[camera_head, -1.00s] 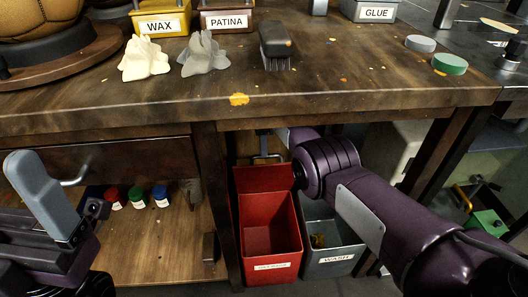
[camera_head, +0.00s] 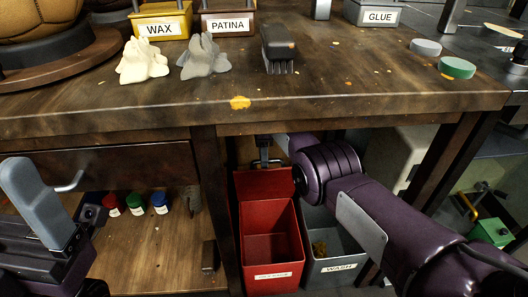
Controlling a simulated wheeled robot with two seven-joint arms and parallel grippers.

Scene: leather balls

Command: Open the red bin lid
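The red bin (camera_head: 271,247) stands on the floor under the workbench, with a pale label low on its front. Its lid (camera_head: 264,184) is raised and stands upright at the back, and the bin's inside shows empty. My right gripper (camera_head: 265,161) is just behind and above the lid's top edge, partly in shadow. I cannot tell whether it touches the lid, or whether its fingers are open or shut. My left gripper (camera_head: 42,205) is at the left edge, away from the bin, with a grey finger part showing; its opening is unclear.
A grey bin (camera_head: 333,265) labelled WASH stands right of the red bin, partly behind my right arm. The workbench top (camera_head: 330,90) overhangs both bins, and a table leg (camera_head: 220,190) stands to the left. Small paint jars (camera_head: 137,204) sit on the lower shelf.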

